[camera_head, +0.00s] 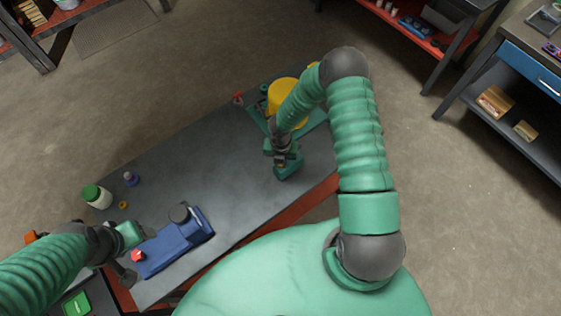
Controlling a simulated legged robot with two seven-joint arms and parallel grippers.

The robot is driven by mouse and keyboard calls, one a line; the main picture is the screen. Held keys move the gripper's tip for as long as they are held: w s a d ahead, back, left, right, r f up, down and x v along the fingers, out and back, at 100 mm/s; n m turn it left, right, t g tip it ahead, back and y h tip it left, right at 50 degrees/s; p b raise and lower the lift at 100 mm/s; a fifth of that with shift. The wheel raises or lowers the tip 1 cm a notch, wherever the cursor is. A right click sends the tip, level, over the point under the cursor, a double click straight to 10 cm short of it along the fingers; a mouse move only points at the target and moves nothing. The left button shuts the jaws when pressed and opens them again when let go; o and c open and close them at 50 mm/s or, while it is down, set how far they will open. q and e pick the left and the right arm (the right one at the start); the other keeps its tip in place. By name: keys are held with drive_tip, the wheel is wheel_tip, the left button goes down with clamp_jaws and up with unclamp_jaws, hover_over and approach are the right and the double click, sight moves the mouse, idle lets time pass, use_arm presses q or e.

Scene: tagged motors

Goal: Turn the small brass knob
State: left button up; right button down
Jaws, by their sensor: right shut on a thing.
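My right gripper (283,164) is over the right part of the dark table, just in front of the yellow motor, pointing down. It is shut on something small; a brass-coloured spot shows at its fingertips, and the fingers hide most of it. I take this for the small brass knob, but cannot make out its shape. The yellow motor (288,92) stands on a teal base (318,119), partly hidden by my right arm. My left gripper (133,254) is at the table's left end, beside a blue device (176,248) with a red knob (138,256). Its fingers appear apart.
A white jar with a green lid (92,193), a small blue item (131,179) and a small brass-coloured ring (123,204) are at the far left of the table (200,150). The table's middle is clear. A red item (238,98) stands near the far edge.

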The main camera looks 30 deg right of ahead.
drive_tip(key=shift+w, duration=0.1)
drive_tip(key=c, duration=1.3)
unclamp_jaws()
drive_tip(key=shift+c, duration=0.2)
wheel_tip(320, 180, up, 17)
drive_tip(key=shift+f+b, duration=0.15)
drive_tip(key=shift+b, duration=0.15)
